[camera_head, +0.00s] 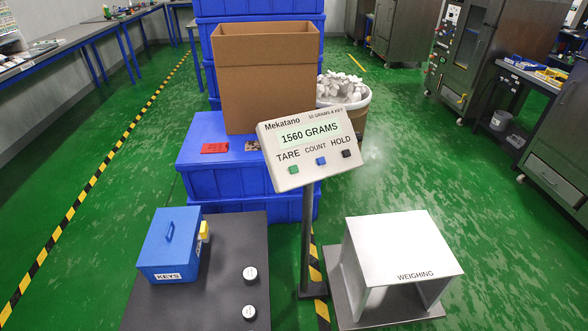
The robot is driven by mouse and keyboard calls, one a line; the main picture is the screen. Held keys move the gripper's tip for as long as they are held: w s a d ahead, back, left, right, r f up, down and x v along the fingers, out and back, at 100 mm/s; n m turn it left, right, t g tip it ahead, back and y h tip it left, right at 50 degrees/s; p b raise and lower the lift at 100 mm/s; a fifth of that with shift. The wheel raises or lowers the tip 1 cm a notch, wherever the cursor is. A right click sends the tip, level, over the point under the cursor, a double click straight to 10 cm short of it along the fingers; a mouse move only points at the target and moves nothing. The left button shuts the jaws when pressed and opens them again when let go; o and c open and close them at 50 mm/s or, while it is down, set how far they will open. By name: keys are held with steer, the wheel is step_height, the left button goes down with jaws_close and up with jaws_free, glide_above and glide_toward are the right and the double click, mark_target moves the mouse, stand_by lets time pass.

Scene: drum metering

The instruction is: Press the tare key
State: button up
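The scale's display panel (308,147) stands on a dark post in the middle of the head view, tilted a little. Its screen (309,133) reads 1560 GRAMS. Below the screen are three keys in a row. The green key (293,170) sits under the word TARE at the left. The blue key (321,161) is under COUNT and the dark key (346,154) is under HOLD. Nothing covers the keys. My gripper is not in view.
A silver stand marked WEIGHING (405,245) is at the lower right, with nothing on top. A blue KEYS box (169,245) and two round white-topped pieces are on a dark surface (215,300). Behind the panel are blue crates (205,155), a cardboard box (265,85) and a filled drum (362,110).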

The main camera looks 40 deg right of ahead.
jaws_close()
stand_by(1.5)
